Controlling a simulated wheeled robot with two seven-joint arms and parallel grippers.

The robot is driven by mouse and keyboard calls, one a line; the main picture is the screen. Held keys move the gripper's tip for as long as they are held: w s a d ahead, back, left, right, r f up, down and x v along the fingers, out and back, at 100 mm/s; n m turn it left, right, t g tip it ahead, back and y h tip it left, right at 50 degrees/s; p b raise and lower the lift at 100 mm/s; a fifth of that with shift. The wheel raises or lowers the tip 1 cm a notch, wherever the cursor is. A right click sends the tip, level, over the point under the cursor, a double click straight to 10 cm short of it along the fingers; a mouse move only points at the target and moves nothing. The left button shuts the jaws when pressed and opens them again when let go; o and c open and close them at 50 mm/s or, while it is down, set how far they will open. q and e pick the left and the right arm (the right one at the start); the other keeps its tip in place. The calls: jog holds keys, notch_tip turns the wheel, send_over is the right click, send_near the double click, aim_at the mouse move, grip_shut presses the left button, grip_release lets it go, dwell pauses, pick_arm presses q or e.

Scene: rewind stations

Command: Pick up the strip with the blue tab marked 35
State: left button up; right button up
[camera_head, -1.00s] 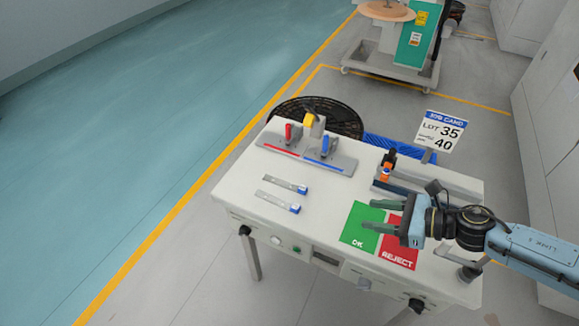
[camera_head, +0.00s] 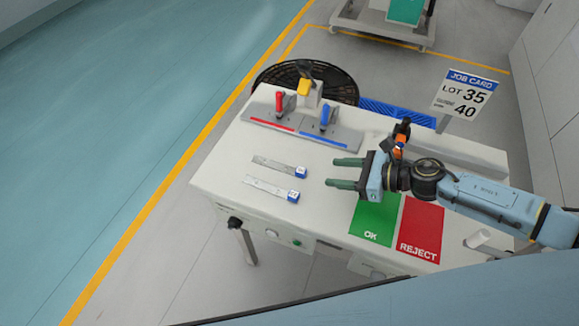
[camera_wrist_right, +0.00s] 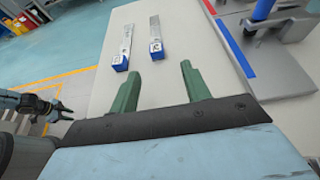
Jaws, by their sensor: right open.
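Two grey metal strips lie side by side on the white table, each with a blue tab at its right end in the head view. The far strip (camera_head: 275,165) shows at right in the wrist view (camera_wrist_right: 155,28). The near strip (camera_head: 265,187) shows at left there (camera_wrist_right: 125,45). Their tabs carry pale marks too small to read surely, so I cannot tell which is 35. My right gripper (camera_head: 345,173) is open and empty, its green fingers (camera_wrist_right: 160,85) pointing toward the tabs, apart from both strips. My left gripper (camera_wrist_right: 66,112) appears open at the wrist view's left edge.
A fixture with red and blue clamps (camera_head: 300,122) stands behind the strips. A green OK pad (camera_head: 375,220) and red REJECT pad (camera_head: 421,228) lie at front right. A job card (camera_head: 465,93) reads LOT 35 and 40. The table left of the strips is clear.

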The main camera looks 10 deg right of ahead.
aim_at(306, 172)
jog(key=shift+x, duration=1.15)
jog(key=shift+s+p+x, duration=0.1)
jog(key=shift+p+x, duration=0.05)
jog(key=shift+x, duration=1.2)
jog(key=shift+s+p+x, duration=0.15)
jog(key=shift+x, duration=1.25)
jog(key=shift+a, duration=0.1)
grip_shut()
jog(key=shift+r, duration=0.1)
